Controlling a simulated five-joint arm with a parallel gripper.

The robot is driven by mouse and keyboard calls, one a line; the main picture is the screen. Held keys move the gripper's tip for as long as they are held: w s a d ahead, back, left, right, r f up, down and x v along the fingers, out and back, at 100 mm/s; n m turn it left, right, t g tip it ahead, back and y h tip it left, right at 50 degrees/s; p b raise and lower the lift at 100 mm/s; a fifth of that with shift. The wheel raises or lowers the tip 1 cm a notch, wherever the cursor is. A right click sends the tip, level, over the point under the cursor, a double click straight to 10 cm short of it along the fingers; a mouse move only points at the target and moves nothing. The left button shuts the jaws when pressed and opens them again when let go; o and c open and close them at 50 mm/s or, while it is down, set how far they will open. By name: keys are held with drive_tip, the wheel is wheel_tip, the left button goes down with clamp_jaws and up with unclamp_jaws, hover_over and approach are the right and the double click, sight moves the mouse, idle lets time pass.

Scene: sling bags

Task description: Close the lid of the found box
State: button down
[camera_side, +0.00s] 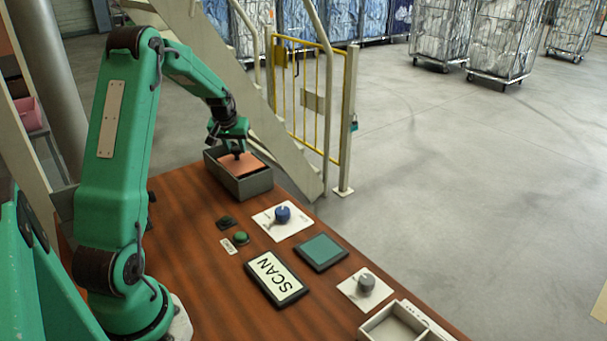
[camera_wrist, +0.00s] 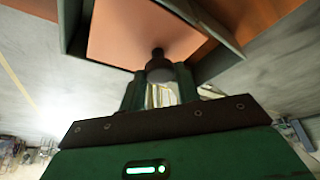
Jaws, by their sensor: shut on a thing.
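The found box (camera_side: 243,184) is a dark grey open-topped box at the far end of the wooden table. A salmon-coloured lid panel (camera_side: 254,163) lies within its rim, and I cannot tell whether it sits flush. In the wrist view the panel (camera_wrist: 125,35) shows with a dark round knob (camera_wrist: 158,70) on it, next to a grey box wall (camera_wrist: 207,30). My gripper (camera_side: 237,150) is over the box, pointing down. In the wrist view its fingers (camera_wrist: 158,88) are shut on the knob, which hides part of the panel.
A yellow gate (camera_side: 303,95) and stairs are behind the box.

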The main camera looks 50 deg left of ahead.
drive_tip(key=shift+w+d, duration=0.1)
drive_tip(key=shift+d, duration=1.3)
drive_tip(key=c, duration=1)
unclamp_jaws()
drive_tip(key=shift+c, duration=0.2)
drive_tip(key=shift+a+r, duration=0.1)
drive_tip(key=shift+r, duration=0.3)
drive_tip(key=v, duration=0.7)
drive_tip(key=shift+s, duration=0.25)
drive_tip(key=shift+d, duration=0.2)
